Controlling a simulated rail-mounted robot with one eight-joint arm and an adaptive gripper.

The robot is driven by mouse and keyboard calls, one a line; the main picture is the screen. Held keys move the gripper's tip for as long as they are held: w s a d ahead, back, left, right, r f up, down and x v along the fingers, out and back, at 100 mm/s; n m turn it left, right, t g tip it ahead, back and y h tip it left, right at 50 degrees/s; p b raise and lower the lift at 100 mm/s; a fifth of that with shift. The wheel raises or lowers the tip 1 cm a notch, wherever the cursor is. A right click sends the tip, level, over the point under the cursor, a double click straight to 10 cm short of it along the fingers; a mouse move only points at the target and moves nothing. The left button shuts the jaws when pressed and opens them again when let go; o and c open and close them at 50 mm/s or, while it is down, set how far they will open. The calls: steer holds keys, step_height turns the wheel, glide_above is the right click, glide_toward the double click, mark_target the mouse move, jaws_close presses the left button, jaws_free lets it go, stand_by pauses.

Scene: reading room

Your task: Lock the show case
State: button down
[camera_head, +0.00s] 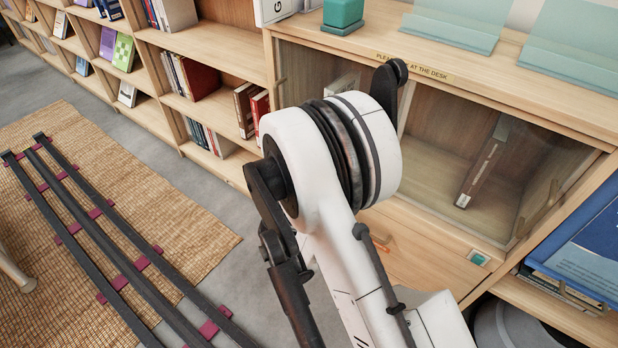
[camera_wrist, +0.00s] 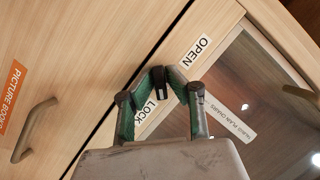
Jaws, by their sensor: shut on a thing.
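The show case (camera_head: 560,105) is a light wood cabinet with a glass front at the right of the head view, with a dark book (camera_head: 485,165) inside. In the wrist view its wooden frame bears an OPEN label (camera_wrist: 195,52) and a LOCK label (camera_wrist: 150,110). A small dark latch (camera_wrist: 157,75) sits between these labels. My gripper (camera_wrist: 161,85), with green finger pads, is shut on the latch, its fingertips close to the frame. The fingers partly cover the latch, so its exact angle is hard to tell. In the head view my arm hides the gripper.
Below the glass is a wooden drawer front (camera_head: 430,255). Shelves of books (camera_head: 200,80) run along the left. Glassy stands (camera_head: 455,25) and a teal box (camera_head: 343,12) stand on top. In the wrist view a drawer handle (camera_wrist: 35,130) is at left, near an orange label (camera_wrist: 12,95).

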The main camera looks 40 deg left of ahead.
steer(key=shift+w+m, duration=0.1)
steer(key=shift+m, duration=0.2)
stand_by(0.4)
steer(key=c, duration=1.8)
jaws_free()
steer(key=shift+r, duration=0.1)
step_height(320, 180, up, 10)
steer(key=shift+f, duration=0.1)
